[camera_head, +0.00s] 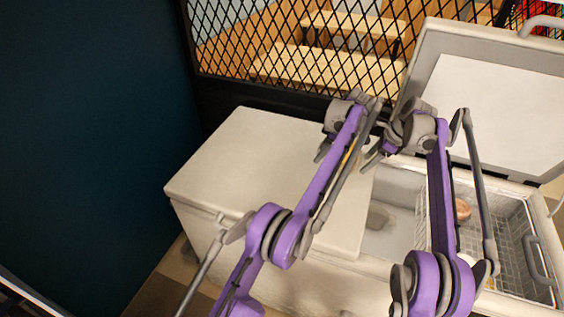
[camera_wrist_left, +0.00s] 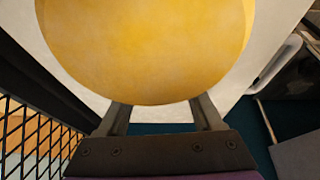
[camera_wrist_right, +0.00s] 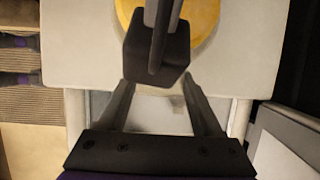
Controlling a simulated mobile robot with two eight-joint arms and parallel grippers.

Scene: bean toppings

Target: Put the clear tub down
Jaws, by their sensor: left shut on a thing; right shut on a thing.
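A large round yellow thing (camera_wrist_left: 150,45) fills the top of the left wrist view, and my left gripper (camera_wrist_left: 160,110) is shut on its near edge. I cannot make out clear tub walls; the yellow may be its lid or contents. The right wrist view shows a yellow round thing (camera_wrist_right: 205,18) over the white lid, partly behind a dark block (camera_wrist_right: 157,60). My right gripper (camera_wrist_right: 158,85) is shut on this dark block, whose identity I cannot tell. In the head view, my left gripper (camera_head: 325,148) and right gripper (camera_head: 373,155) are close together above the lid, and the arms hide most of what they hold.
A white chest freezer has a closed left lid (camera_head: 240,150), clear on its left part, and a raised right lid (camera_head: 500,110). Its open bay holds a wire basket (camera_head: 510,240) with a small pinkish round thing (camera_head: 462,209). A black mesh fence (camera_head: 300,50) stands behind.

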